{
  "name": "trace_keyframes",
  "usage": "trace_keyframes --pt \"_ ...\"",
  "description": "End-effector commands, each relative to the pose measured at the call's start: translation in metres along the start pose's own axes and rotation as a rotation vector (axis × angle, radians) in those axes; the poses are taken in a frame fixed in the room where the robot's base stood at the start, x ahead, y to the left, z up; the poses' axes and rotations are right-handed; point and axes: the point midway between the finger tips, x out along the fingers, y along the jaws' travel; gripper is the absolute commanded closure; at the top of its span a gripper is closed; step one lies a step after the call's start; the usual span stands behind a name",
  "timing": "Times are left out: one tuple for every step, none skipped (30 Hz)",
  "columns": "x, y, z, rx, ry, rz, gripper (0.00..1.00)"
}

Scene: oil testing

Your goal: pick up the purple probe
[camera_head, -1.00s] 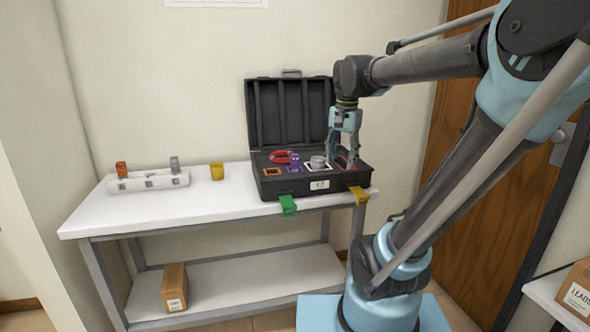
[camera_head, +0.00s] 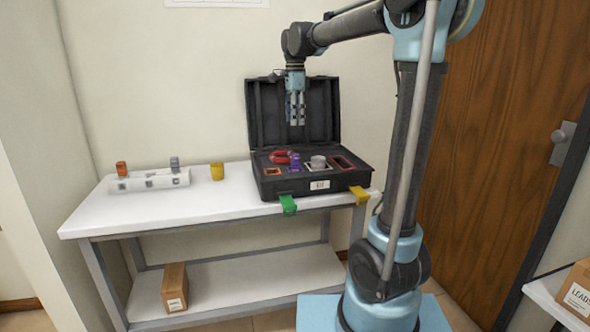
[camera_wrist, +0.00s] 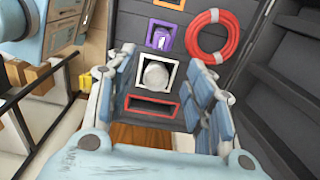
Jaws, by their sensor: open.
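The purple probe (camera_head: 295,162) stands upright in the black case, between the red ring and the round grey piece. In the wrist view the purple probe (camera_wrist: 163,38) shows from above in its slot, beyond my fingertips. My gripper (camera_head: 297,122) points down above the case, clear of the probe and in front of the raised lid. Its fingers are apart with nothing between them; in the wrist view my gripper (camera_wrist: 160,85) frames the grey round piece (camera_wrist: 155,74) and the empty red-framed slot (camera_wrist: 151,106) below it.
The black case (camera_head: 335,184) lies open on the white table (camera_head: 120,220). A red ring (camera_head: 284,156) lies behind the orange-framed slot (camera_head: 272,171). A white rack (camera_head: 150,180) and yellow cup (camera_head: 217,171) stand at left.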

Motion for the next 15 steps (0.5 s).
trace_keyframes --pt "0.009 0.000 0.000 0.000 0.000 0.000 0.52" --pt "0.015 0.000 0.000 0.000 0.000 0.000 0.52" --pt "0.022 0.000 0.000 0.000 0.000 0.000 0.52" --pt "0.028 0.000 -0.001 0.000 0.000 0.000 0.52" --pt "0.033 0.000 -0.001 0.000 0.000 0.000 0.52" --pt "0.040 0.000 -0.001 0.000 0.000 0.000 0.52" --pt "0.045 0.000 -0.001 -0.001 0.000 0.000 0.52" --pt "0.050 0.000 -0.001 -0.001 0.000 0.000 0.52" --pt "0.057 0.000 -0.001 -0.001 0.000 0.000 0.52" --pt "0.063 0.000 -0.001 -0.001 0.000 0.000 0.52" --pt "0.068 0.000 -0.001 -0.001 0.000 0.000 0.52" --pt "0.074 0.000 -0.001 -0.001 0.000 0.000 0.52" --pt "0.079 0.000 -0.001 -0.001 0.000 0.000 0.52" --pt "0.084 0.000 -0.001 -0.001 0.000 0.000 0.52" --pt "0.089 0.000 -0.001 -0.001 0.000 0.000 0.52"
